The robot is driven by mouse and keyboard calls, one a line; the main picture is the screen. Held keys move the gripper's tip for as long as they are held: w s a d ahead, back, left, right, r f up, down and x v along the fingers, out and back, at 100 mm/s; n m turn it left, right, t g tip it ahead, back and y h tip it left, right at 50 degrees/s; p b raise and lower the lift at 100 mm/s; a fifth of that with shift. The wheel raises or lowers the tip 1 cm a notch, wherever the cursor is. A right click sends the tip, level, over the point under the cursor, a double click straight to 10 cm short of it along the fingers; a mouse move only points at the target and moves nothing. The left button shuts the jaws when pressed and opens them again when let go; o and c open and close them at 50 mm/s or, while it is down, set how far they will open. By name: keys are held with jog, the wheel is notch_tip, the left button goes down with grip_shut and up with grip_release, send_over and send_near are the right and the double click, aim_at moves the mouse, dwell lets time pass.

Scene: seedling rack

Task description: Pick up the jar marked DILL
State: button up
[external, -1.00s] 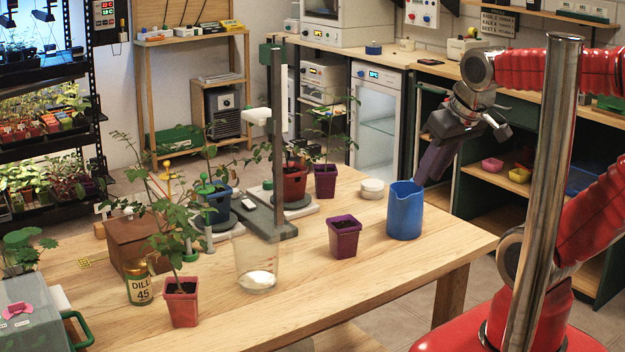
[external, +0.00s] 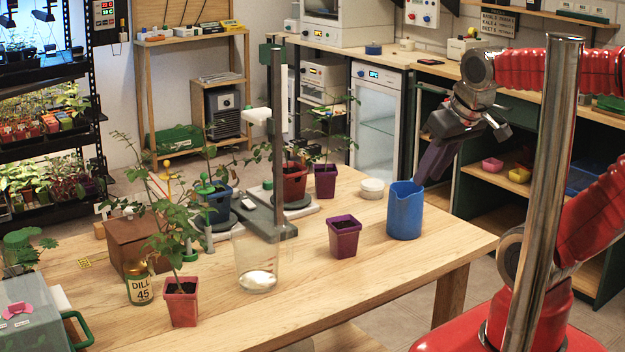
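The jar marked DILL (external: 139,289), with "45" below the name on its pale label, stands upright on the wooden table near its front left. A pink pot with a tall seedling (external: 182,304) stands just to its right, and its leaves hang above the jar. My gripper (external: 433,161) is far to the right of the jar, above and behind the blue pitcher, pointing down. Its dark fingers overlap from this side, so their gap does not show. I see nothing clearly held in it.
A brown wooden box (external: 133,240) stands behind the jar. A clear beaker (external: 257,262), a purple pot (external: 344,238) and the blue pitcher (external: 405,212) stand between the jar and my gripper. A grey case (external: 33,314) sits at the front left. The table's front right is clear.

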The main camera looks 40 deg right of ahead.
jog(key=shift+o, duration=0.5)
jog(key=o, duration=0.9)
jog(key=w+a+r+n+g+y, duration=0.15)
jog(key=w+a+n, duration=0.35)
jog(key=w+a, duration=1.55)
jog(key=w+a+f+n, duration=0.1)
jog(key=a+f, duration=0.3)
jog(key=a, duration=0.4)
jog(key=w+a+f+n+y, duration=0.1)
jog(key=w+a+f, duration=0.2)
jog(key=a, duration=0.6)
jog(key=w+a+f+n+g, duration=0.1)
jog(key=w+a+f, duration=0.2)
jog(key=a+f, duration=0.3)
jog(key=shift+a+f+y, duration=0.2)
jog(key=shift+a+y, duration=0.05)
jog(key=shift+a, duration=1.45)
